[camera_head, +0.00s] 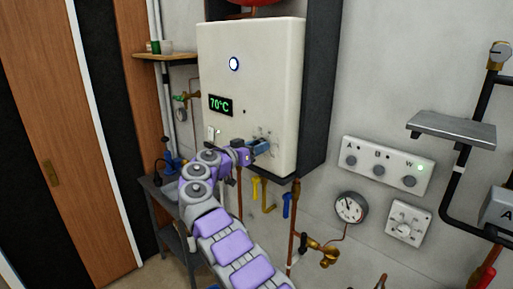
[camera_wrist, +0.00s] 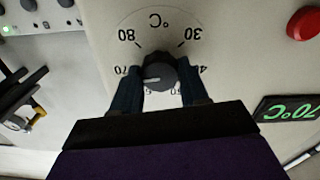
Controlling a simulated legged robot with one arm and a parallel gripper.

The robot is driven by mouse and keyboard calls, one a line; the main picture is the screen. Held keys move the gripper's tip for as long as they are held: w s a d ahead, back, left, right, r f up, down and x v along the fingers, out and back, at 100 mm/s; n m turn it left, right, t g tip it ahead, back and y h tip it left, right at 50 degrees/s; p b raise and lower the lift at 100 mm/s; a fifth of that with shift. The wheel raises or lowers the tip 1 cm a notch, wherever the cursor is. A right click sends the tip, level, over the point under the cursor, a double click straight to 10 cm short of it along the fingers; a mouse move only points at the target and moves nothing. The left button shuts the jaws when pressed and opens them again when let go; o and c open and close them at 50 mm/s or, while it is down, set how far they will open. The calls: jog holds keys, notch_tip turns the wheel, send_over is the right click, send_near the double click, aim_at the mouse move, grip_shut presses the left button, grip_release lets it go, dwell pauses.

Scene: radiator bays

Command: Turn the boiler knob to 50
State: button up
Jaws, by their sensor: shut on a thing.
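The white boiler (camera_head: 270,65) hangs on the wall, and its green display (camera_head: 220,105) reads 70°C. In the wrist view, which is upside down, the dark boiler knob (camera_wrist: 160,72) sits in a printed °C scale. Its white pointer line points left, near the 70 mark. The 80, 30 and 70 marks show; the lower marks are partly hidden by my gripper. My gripper (camera_wrist: 160,84) is shut on the knob, one finger at each side. In the head view my gripper (camera_head: 257,148) is at the boiler's lower front and covers most of the knob.
A red button (camera_wrist: 304,22) shows beside the scale. Yellow (camera_head: 256,188) and blue (camera_head: 287,204) valve handles hang below the boiler. To the right are a switch panel (camera_head: 388,166), a gauge (camera_head: 350,208), a dial box (camera_head: 405,224) and a metal shelf (camera_head: 450,128).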

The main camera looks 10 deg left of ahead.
jog(key=shift+a+n, duration=0.15)
jog(key=shift+n, duration=0.15)
jog(key=n+p, duration=0.4)
jog(key=n, duration=0.3)
jog(key=n+p, duration=0.4)
jog(key=n, duration=0.3)
jog(key=n+p, duration=0.5)
jog(key=n, duration=0.1)
jog(key=shift+f+n, duration=0.3)
jog(key=shift+n, duration=0.1)
jog(key=shift+f, duration=0.1)
jog(key=o, duration=1.1)
jog(key=shift+a, duration=0.35)
jog(key=shift+c, duration=0.2)
